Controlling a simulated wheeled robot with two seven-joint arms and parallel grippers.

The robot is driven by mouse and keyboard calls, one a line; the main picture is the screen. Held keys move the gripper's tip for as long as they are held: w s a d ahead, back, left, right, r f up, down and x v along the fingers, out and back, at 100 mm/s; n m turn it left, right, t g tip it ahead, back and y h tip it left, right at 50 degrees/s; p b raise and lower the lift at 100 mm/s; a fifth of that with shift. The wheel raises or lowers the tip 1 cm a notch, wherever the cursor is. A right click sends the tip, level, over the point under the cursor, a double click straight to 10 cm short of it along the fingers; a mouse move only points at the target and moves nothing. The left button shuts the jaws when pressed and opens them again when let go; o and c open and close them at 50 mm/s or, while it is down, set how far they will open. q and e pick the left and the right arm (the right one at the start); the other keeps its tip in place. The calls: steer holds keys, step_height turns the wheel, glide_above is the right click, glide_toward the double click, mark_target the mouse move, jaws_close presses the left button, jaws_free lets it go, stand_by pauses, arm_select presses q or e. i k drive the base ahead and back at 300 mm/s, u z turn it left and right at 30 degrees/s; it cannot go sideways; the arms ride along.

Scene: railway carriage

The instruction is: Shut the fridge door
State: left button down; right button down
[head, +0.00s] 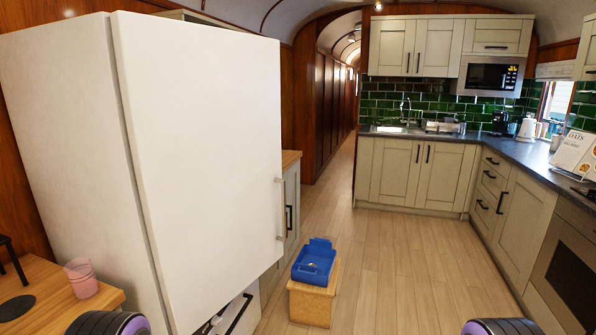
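The tall white fridge (62,110) stands at the left. Its large white door (205,150) faces the right side of the room, with a slim handle (281,208) at its right edge. The door's lower edge is angled out from the line of the front below, so it looks partly open. The inside is hidden behind the door. My grippers are not in view; only rounded dark parts of my arms show at the bottom edge, left and right, apart from the door.
A blue tray (314,262) sits on a small wooden box (312,300) right of the door. A pink cup (81,277) stands on a wooden table (45,300) at lower left. Cabinets (417,172) line the back and right. The wooden floor (400,260) between is clear.

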mark_target(202, 103)
steer(key=i, duration=0.95)
steer(key=u, duration=0.25)
